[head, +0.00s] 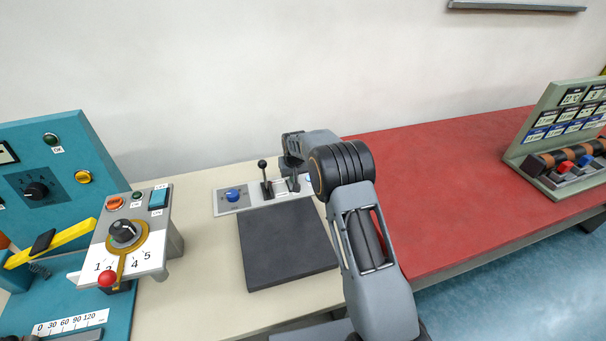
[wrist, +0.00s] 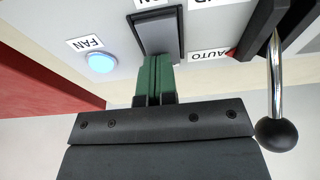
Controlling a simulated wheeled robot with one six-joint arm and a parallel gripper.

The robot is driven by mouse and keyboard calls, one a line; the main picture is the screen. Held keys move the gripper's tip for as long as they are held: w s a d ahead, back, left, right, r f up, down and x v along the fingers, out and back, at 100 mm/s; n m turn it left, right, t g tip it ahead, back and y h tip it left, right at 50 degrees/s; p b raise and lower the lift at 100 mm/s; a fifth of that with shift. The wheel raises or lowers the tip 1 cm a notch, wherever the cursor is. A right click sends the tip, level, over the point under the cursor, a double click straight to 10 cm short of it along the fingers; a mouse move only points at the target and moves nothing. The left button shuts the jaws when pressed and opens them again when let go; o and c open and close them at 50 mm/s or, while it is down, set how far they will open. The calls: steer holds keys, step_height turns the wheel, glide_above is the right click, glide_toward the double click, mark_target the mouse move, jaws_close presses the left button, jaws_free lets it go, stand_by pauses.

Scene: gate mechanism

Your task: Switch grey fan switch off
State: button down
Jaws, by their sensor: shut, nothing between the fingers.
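The grey switch (wrist: 160,32) is a rectangular rocker in a dark frame on the light panel, at the top of the wrist view. A label reading FAN, upside down, and a round pale-blue light (wrist: 101,62) that looks lit are to its left. My gripper (wrist: 153,62) has its green fingers shut together and empty, with their tips at the switch's near edge. I cannot tell whether they touch it. In the head view my gripper (head: 292,184) is small and dark over the panel (head: 254,206), and my arm hides the switch area there.
A lever with a black ball (wrist: 276,134) stands close to the right of my gripper, beside an AUTO label. A blue knob (head: 233,194) is left of the lever on the panel. A dark plate (head: 287,247) lies in front. The red tabletop (head: 440,190) has free room.

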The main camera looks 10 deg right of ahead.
steer(key=shift+f, duration=0.3)
steer(key=shift+s+a+f, duration=0.1)
steer(key=shift+s+f, duration=0.1)
steer(key=shift+s, duration=0.75)
steer(key=shift+r, duration=0.5)
steer(key=p+v, duration=0.1)
steer(key=v, duration=1.2)
steer(key=shift+s+r, duration=0.25)
steer(key=shift+s, duration=0.05)
